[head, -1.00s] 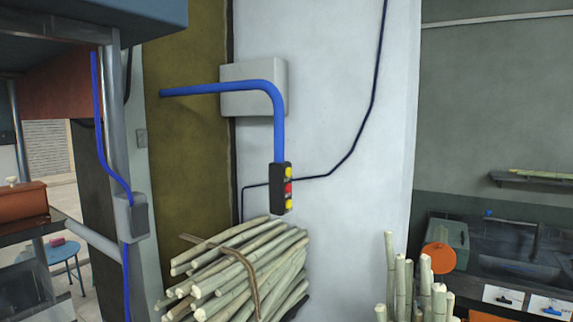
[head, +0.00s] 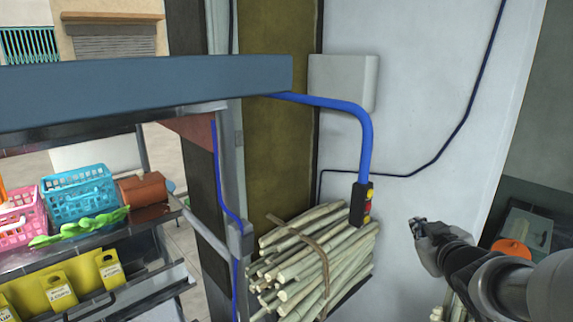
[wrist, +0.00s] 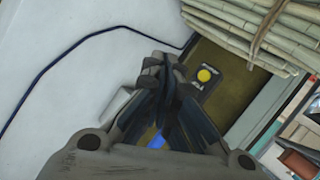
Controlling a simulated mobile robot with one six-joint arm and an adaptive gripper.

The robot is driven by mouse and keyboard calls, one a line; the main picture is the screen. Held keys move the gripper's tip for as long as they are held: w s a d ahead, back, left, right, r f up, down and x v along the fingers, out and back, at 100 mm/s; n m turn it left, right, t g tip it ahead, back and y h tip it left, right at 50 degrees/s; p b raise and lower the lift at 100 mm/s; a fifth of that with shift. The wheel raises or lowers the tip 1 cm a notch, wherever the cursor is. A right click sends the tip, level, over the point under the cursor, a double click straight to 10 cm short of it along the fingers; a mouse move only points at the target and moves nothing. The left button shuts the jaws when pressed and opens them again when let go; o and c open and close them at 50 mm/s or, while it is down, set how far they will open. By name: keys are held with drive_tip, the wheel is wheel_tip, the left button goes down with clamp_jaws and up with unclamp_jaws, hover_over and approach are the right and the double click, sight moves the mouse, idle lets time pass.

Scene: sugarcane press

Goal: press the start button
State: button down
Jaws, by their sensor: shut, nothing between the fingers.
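The dark control box (head: 357,205) hangs from the end of a blue pipe in the head view. It bears yellow and red buttons on its right side; which one is the start button I cannot tell. My gripper (head: 415,227) is shut and empty, to the right of the box and slightly lower in the picture, apart from it there. In the wrist view my gripper (wrist: 164,66) covers part of the box. One round yellow button (wrist: 205,75) shows just right of the fingertips. The other buttons are hidden there.
A bundle of cane (head: 312,255) lies below the box, close to it. A metal-framed stall with crates (head: 80,193) stands at left. White wall (head: 420,90) lies behind the box.

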sight(371, 194)
drive_tip(key=p, duration=0.1)
drive_tip(key=r+n+y+p, duration=0.1)
drive_tip(key=r+p, duration=0.1)
drive_tip(key=shift+w+d+r+n+t+y, duration=0.15)
drive_tip(key=shift+w+d+n+t+y, duration=0.15)
drive_tip(key=shift+w+d, duration=0.1)
drive_tip(key=shift+a, duration=0.1)
drive_tip(key=shift+w, duration=0.1)
drive_tip(key=w+a+b, duration=0.4)
drive_tip(key=w+a, duration=0.1)
drive_tip(key=w, duration=0.2)
drive_tip(key=shift+a, duration=0.15)
drive_tip(key=shift+a, duration=0.1)
idle(1.3)
drive_tip(key=shift+w+a+b, duration=0.2)
drive_tip(key=shift+w+b, duration=0.05)
drive_tip(key=shift+b, duration=0.1)
